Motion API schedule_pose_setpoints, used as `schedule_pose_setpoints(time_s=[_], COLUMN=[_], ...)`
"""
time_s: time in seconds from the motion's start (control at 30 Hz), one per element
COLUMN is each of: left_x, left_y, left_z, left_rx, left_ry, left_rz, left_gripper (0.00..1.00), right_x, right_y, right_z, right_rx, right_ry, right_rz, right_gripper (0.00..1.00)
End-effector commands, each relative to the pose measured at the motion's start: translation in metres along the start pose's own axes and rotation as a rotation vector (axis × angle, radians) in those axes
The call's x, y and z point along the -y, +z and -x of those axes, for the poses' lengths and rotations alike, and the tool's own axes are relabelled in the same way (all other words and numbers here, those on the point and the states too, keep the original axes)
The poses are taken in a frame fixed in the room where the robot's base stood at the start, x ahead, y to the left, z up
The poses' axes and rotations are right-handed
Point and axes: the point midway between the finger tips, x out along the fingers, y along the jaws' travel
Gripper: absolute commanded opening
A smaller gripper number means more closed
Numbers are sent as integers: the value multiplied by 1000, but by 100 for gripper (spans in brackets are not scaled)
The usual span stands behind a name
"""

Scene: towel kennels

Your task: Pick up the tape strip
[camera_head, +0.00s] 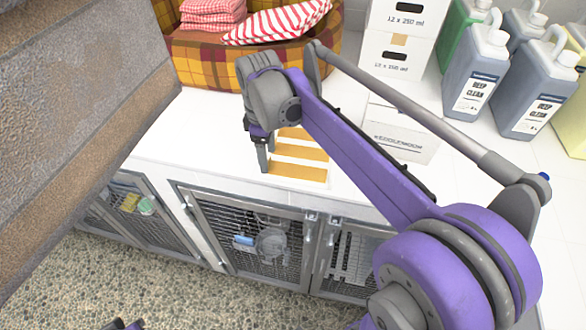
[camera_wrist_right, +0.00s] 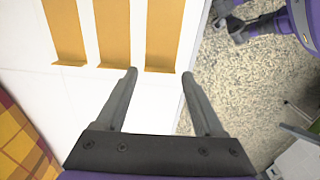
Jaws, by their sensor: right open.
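Three orange-yellow tape strips lie side by side on the white counter top: a front strip (camera_head: 297,170), a middle strip (camera_head: 300,152) and a back strip (camera_head: 303,134). In the right wrist view the front strip (camera_wrist_right: 165,35) runs along the counter edge, beside the middle strip (camera_wrist_right: 122,30) and the back strip (camera_wrist_right: 66,30). My right gripper (camera_wrist_right: 158,75) is open and empty, its fingertips either side of the front strip's near end in the picture. Its height above the strip is unclear. In the head view the right gripper (camera_head: 264,160) is at the strips' left ends. A dark, purple-edged piece of my left gripper (camera_head: 124,325) shows at the bottom edge; its jaws are unclear.
A plaid bed (camera_head: 200,62) with striped towels (camera_head: 278,22) stands behind. White boxes (camera_head: 400,60) and several jugs (camera_head: 475,70) stand at the back right. Wire-door kennels (camera_head: 255,240) are below the counter edge. A large brown-grey surface blocks the left.

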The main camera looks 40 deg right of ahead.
Motion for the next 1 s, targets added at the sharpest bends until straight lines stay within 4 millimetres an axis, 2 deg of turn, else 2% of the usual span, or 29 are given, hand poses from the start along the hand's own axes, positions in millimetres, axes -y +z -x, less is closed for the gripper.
schedule_pose_setpoints(time_s=[0.13, 0.4, 0.6, 1.0], left_x=[0, 0, 0, 0], left_y=[1, 1, 1, 1], left_z=[-1, -1, -1, -1], left_rx=[1, 1, 1, 1], left_ry=[0, 0, 0, 0], left_rz=[0, 0, 0, 0], left_gripper=[0, 0, 0, 0], right_x=[0, 0, 0, 0], right_y=[0, 0, 0, 0], right_z=[-17, -19, -19, -17], right_rx=[0, 0, 0, 0], right_ry=[0, 0, 0, 0], right_rz=[0, 0, 0, 0], right_gripper=[70, 68, 32, 31])
